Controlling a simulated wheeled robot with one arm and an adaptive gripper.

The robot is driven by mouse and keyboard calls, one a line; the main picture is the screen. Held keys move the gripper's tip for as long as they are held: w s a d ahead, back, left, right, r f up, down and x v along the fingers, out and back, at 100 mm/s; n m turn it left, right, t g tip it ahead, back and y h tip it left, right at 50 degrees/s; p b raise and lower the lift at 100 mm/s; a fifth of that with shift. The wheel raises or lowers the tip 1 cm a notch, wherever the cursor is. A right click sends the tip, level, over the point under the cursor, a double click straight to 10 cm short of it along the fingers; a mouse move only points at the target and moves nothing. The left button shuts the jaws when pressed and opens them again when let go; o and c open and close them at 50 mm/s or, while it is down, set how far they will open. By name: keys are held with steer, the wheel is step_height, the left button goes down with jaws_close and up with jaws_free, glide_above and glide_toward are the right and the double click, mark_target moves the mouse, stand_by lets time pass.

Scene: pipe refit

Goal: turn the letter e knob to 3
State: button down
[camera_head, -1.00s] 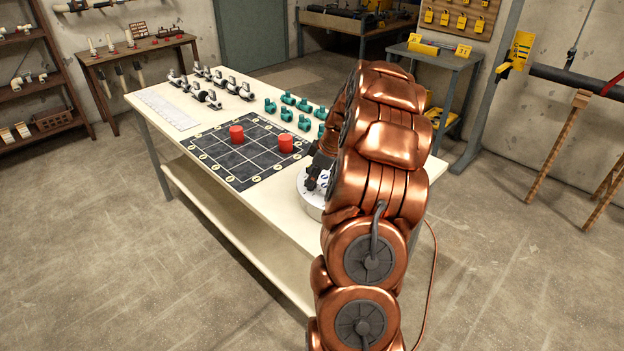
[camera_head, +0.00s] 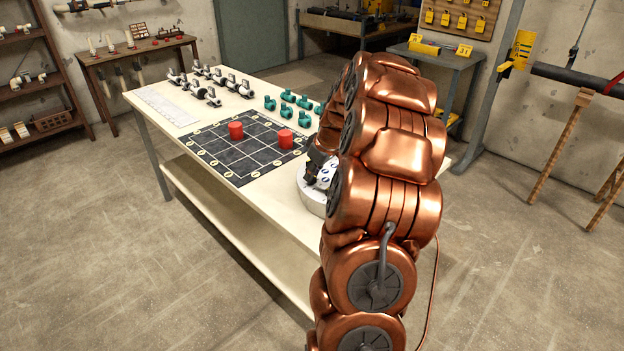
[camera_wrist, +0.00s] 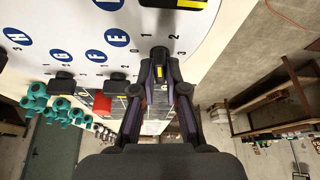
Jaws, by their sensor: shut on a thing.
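A round white panel (camera_head: 312,200) with blue letter circles stands at the table's near right end, partly hidden by my arm. In the wrist view its face (camera_wrist: 215,20) fills the top, with the letter E circle (camera_wrist: 116,37) left of a black knob (camera_wrist: 160,52). Small numbers 1, 2 and 3 stand around this knob. My gripper (camera_wrist: 160,75) is shut on this letter E knob, its fingers on either side. A yellow mark shows between the fingers; which number the knob points to is not clear. The gripper is small and dark in the head view (camera_head: 314,168).
Other black knobs (camera_wrist: 62,80) sit close by on the panel, near the F, G and H letters. On the table (camera_head: 290,222) are a dark grid mat (camera_head: 215,160) with two red cylinders (camera_head: 236,130), green fittings (camera_head: 288,97) and metal fittings (camera_head: 233,85).

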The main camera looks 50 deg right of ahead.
steer(key=m+h+b, duration=0.1)
steer(key=m, duration=0.3)
steer(key=shift+a+f+m+h+b, duration=0.1)
steer(key=shift+f+m+h+b, duration=0.05)
steer(key=shift+m+h+b, duration=0.2)
steer(key=m+h, duration=0.1)
steer(key=m, duration=0.1)
steer(key=m+g+h+b, duration=0.1)
steer(key=m, duration=0.2)
steer(key=m+g, duration=0.1)
steer(key=m, duration=0.1)
steer(key=m+h, duration=0.1)
steer(key=m, duration=0.2)
steer(key=shift+w+a+g+b, duration=0.1)
steer(key=shift+w+g+b, duration=0.05)
steer(key=shift+g+b, duration=0.2)
steer(key=m+g, duration=0.2)
steer(key=m, duration=0.2)
steer(key=shift+w+m+b, duration=0.1)
steer(key=shift+m+b, duration=0.15)
steer(key=shift+b, duration=0.1)
steer(key=c, duration=1.2)
jaws_free()
steer(key=shift+a+r, duration=0.1)
steer(key=shift+r, duration=0.15)
